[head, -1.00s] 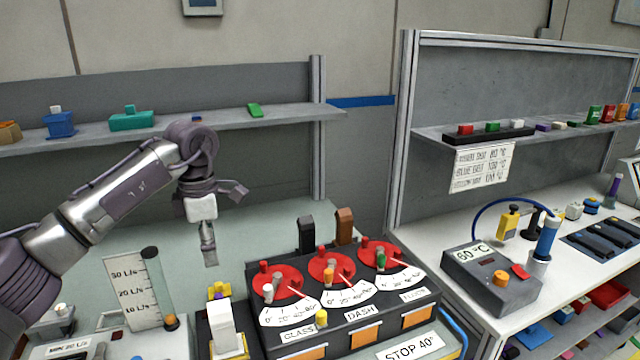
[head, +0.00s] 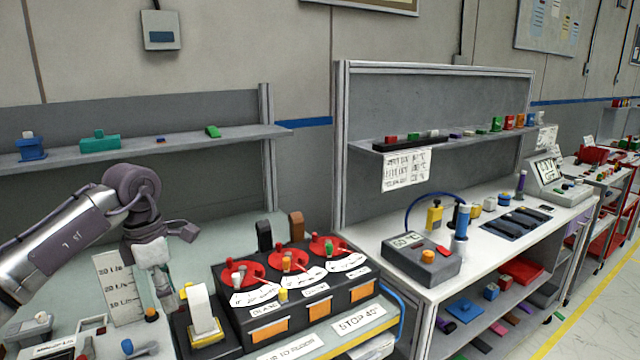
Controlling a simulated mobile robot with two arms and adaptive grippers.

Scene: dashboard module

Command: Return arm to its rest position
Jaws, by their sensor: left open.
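My left arm comes in from the left in the head view. Its gripper (head: 160,276) hangs pointing down above the left bench, open and with nothing seen between its fingers. It is in front of the flow chart card (head: 117,285) and left of the dashboard module (head: 300,300). The module is a black box with red dials, white scales and orange drawers or panels along its front. A white lever block (head: 202,312) on a yellow base stands between the gripper and the module. My right gripper is not in view.
A shelf (head: 230,135) behind holds a blue part (head: 30,147), a teal part (head: 100,141) and a green part (head: 213,131). On the right bench stand a grey temperature box (head: 420,262) and a blue cylinder (head: 461,230). An open aisle lies at far right.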

